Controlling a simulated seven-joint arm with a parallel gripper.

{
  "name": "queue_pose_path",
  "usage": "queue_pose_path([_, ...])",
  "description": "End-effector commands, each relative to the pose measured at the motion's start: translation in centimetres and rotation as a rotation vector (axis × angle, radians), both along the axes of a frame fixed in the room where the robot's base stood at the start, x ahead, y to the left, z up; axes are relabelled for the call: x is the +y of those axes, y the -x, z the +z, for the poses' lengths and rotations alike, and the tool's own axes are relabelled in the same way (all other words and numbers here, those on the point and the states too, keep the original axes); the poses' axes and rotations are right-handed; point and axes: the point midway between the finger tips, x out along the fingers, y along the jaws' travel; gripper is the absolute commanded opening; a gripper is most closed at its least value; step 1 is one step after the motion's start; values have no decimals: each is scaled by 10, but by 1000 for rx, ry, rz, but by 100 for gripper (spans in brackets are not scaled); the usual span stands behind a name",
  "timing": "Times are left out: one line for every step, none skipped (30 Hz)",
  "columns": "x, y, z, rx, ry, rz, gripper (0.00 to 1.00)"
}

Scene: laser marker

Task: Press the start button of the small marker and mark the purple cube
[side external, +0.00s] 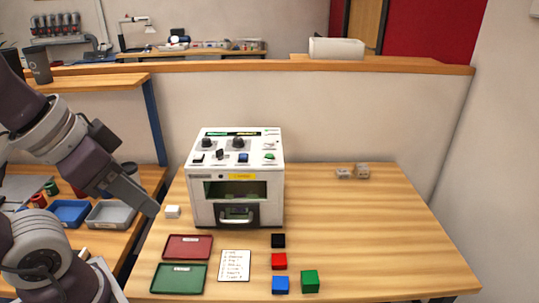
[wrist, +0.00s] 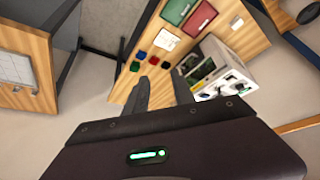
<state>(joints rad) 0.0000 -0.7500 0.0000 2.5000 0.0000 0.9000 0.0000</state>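The small marker is a white box-shaped machine (side external: 235,175) standing on the wooden table. Its sloped top panel carries dark knobs, a blue button (side external: 243,158) and a green button (side external: 269,157); their labels are too small to read. A dark window and a handled front (side external: 237,215) face forward. The marker also shows in the wrist view (wrist: 222,72). I see no purple cube in either view; the marker's inside is too dark to tell. My gripper (side external: 155,209) is left of the marker, apart from it. In the wrist view its fingers (wrist: 159,76) are spread and empty.
Black (side external: 278,241), red (side external: 279,261), blue (side external: 280,284) and green (side external: 310,281) cubes lie in front. A red tray (side external: 188,246), green tray (side external: 178,278) and paper card (side external: 235,265) lie front left. A white block (side external: 172,212) is left of the marker. The table's right side is mostly clear.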

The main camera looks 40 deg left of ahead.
Motion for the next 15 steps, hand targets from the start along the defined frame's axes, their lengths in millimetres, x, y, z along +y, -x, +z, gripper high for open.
queue_pose_path([0, 0, 0, 0, 0, 0, 19])
queue_pose_path([0, 0, 0, 0, 0, 0, 13])
queue_pose_path([0, 0, 0, 0, 0, 0, 5])
queue_pose_path([0, 0, 0, 0, 0, 0, 0])
queue_pose_path([0, 0, 0, 0, 0, 0, 0])
queue_pose_path([0, 0, 0, 0, 0, 0, 0])
queue_pose_path([0, 0, 0, 0, 0, 0, 0])
queue_pose_path([0, 0, 0, 0, 0, 0, 0])
queue_pose_path([0, 0, 0, 0, 0, 0, 0])
queue_pose_path([0, 0, 0, 0, 0, 0, 0])
queue_pose_path([0, 0, 0, 0, 0, 0, 0])
queue_pose_path([0, 0, 0, 0, 0, 0, 0])
queue_pose_path([0, 0, 0, 0, 0, 0, 0])
queue_pose_path([0, 0, 0, 0, 0, 0, 0])
queue_pose_path([0, 0, 0, 0, 0, 0, 0])
